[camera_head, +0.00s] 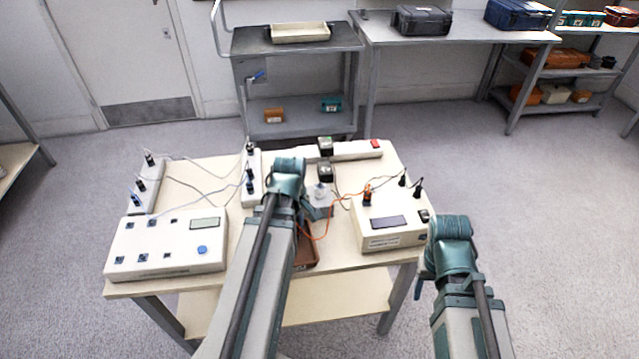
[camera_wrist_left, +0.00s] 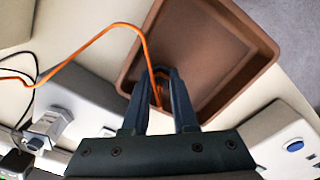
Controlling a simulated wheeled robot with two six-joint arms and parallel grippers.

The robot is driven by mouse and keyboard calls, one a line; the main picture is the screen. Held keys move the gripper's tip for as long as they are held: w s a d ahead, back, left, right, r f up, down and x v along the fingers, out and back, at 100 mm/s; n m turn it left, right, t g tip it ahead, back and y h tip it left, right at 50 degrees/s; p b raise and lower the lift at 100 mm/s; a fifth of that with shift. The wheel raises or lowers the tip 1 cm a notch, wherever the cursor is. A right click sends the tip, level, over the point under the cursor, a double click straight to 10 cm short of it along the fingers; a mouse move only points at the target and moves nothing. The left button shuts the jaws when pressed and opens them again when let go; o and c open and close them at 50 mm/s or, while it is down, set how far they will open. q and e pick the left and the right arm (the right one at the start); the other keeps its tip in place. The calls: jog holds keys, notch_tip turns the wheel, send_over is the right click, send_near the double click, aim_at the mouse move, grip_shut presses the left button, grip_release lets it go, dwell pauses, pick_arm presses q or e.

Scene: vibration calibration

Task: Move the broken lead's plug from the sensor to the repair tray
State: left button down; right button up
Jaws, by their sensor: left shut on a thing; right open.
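My left gripper (camera_wrist_left: 160,88) is shut on the end of the orange lead (camera_wrist_left: 110,27), over the brown repair tray (camera_wrist_left: 264,44) in the left wrist view. The plug is mostly hidden between the fingers, and I cannot tell whether it touches the tray floor. In the head view, my left forearm covers these fingers and much of the tray (camera_head: 307,256). The orange lead (camera_head: 326,226) runs right to an orange plug (camera_head: 367,197) on a white box. My right gripper (camera_head: 424,278) is open and empty beside the table's right edge.
The white box with a dark display (camera_head: 388,240) stands at the table's right. A larger white unit with a blue button (camera_head: 140,245) stands left. Power strips (camera_head: 148,200) and thin leads lie behind it. Small black-topped blocks (camera_head: 325,172) stand at the back middle.

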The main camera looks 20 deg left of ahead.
pick_arm(q)
jog(key=shift+f, duration=0.15)
jog(key=c, duration=0.6)
grip_release()
jog(key=shift+r+p, duration=2.5)
jog(key=shift+r, duration=0.1)
notch_tip(320, 180, up, 14)
jog(key=p, duration=1.3)
jog(key=shift+f+p, duration=0.1)
jog(key=shift+p, duration=0.3)
